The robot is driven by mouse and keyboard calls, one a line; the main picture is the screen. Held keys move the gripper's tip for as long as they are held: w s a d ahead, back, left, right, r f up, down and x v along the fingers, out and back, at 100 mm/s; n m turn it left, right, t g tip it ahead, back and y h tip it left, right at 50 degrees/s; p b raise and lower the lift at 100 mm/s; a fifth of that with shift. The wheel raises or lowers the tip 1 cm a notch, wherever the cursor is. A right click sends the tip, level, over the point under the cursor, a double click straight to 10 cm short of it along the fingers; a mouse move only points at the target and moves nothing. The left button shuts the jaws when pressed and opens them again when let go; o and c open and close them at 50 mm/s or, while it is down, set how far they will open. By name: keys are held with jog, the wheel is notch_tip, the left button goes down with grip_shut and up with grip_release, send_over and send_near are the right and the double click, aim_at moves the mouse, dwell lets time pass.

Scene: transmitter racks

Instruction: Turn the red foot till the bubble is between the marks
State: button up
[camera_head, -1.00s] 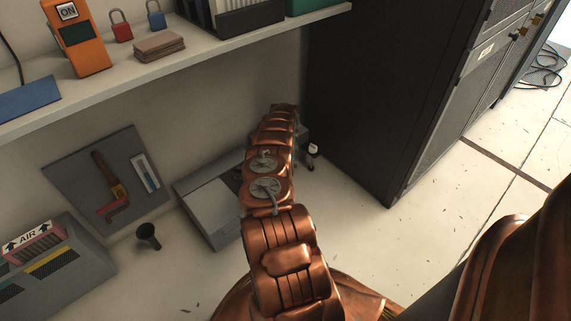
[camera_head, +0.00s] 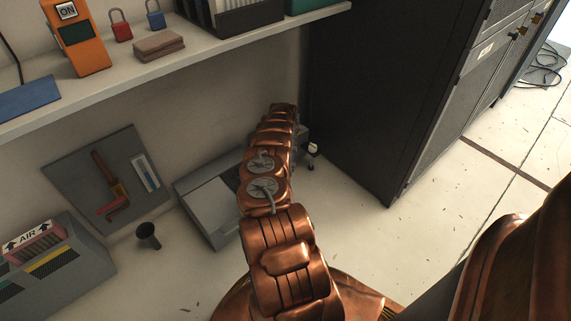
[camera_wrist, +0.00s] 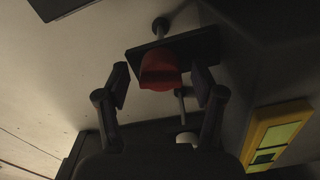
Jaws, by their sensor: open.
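In the wrist view the red foot (camera_wrist: 159,70) sits under a dark flat plate (camera_wrist: 190,47), between the two fingers of my gripper (camera_wrist: 162,88). The fingers are apart, one on each side, with a visible gap to the red part. A yellow-framed block with green windows (camera_wrist: 276,134) lies at the right and looks like the level; I cannot make out the bubble or its marks. In the head view my arm hides the gripper and the foot. A grey case (camera_head: 212,193) stands on the floor left of my arm.
A dark rack (camera_head: 375,90) stands right of the arm. A shelf (camera_head: 190,55) runs above at left. A small white-topped item (camera_head: 313,149) stands beside the arm's far end. A black funnel-like item (camera_head: 148,235) is on the left.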

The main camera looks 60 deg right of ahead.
notch_tip(320, 180, up, 12)
dwell(0.9)
dwell(0.3)
jog(key=shift+s, duration=0.1)
